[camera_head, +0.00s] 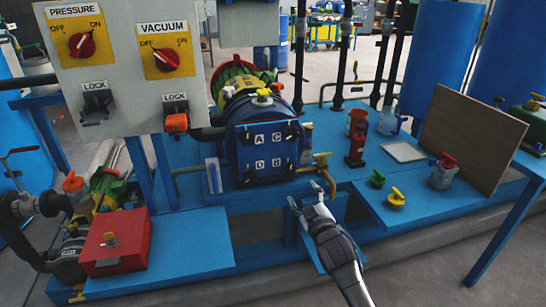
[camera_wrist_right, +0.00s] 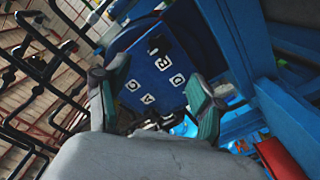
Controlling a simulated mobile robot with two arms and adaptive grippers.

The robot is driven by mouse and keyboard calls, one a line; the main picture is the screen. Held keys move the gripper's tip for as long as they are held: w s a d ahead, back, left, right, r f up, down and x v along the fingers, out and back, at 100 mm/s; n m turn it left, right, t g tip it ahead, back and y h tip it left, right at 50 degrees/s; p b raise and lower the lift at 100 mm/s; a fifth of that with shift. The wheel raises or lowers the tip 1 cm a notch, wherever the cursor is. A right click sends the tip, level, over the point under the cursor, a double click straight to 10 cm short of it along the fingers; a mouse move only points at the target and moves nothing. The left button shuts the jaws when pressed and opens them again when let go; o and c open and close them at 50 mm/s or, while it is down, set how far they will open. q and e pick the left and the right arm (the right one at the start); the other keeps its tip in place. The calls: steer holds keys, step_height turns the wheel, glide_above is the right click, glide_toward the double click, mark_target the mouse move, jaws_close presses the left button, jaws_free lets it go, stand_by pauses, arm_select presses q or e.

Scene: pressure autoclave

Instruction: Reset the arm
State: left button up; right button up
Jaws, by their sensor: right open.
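My right arm (camera_head: 340,255) comes in from the bottom of the head view. Its gripper (camera_head: 306,197) is open, and nothing shows between its fingers. It is in front of and a little below the blue autoclave door (camera_head: 267,150), which carries the letters A, C, D and B. In the right wrist view the two fingers (camera_wrist_right: 155,95) are spread apart, with the lettered door (camera_wrist_right: 160,58) beyond them. The door looks closed. My left gripper is not in view.
A grey panel (camera_head: 123,78) with pressure and vacuum knobs stands left of the autoclave. A red box (camera_head: 113,243) is at lower left. On the blue bench (camera_head: 440,215) are a green valve (camera_head: 377,179), a yellow valve (camera_head: 396,199), a small canister (camera_head: 442,176) and a brown board (camera_head: 470,135).

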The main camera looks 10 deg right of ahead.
steer(key=s+f+m+g, duration=0.3)
steer(key=s+f+g, duration=0.4)
steer(key=s+f, duration=0.85)
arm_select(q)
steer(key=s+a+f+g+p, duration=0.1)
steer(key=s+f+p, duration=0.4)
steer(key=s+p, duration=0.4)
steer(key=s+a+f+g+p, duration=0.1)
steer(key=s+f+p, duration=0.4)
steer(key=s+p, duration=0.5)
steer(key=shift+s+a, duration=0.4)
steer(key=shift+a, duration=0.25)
arm_select(e)
steer(key=s+f+g, duration=0.3)
steer(key=s+f, duration=0.4)
steer(key=s, duration=0.7)
steer(key=s+f+m+g, duration=0.1)
steer(key=s+f+g, duration=0.2)
steer(key=s+f, duration=0.4)
steer(key=s+f+m+g, duration=0.1)
steer(key=s+f+g, duration=0.3)
steer(key=s, duration=1.8)
step_height(320, 180, down, 4)
steer(key=shift+d+r+h, duration=0.1)
steer(key=shift+d+h, duration=0.15)
steer(key=shift+h, duration=0.05)
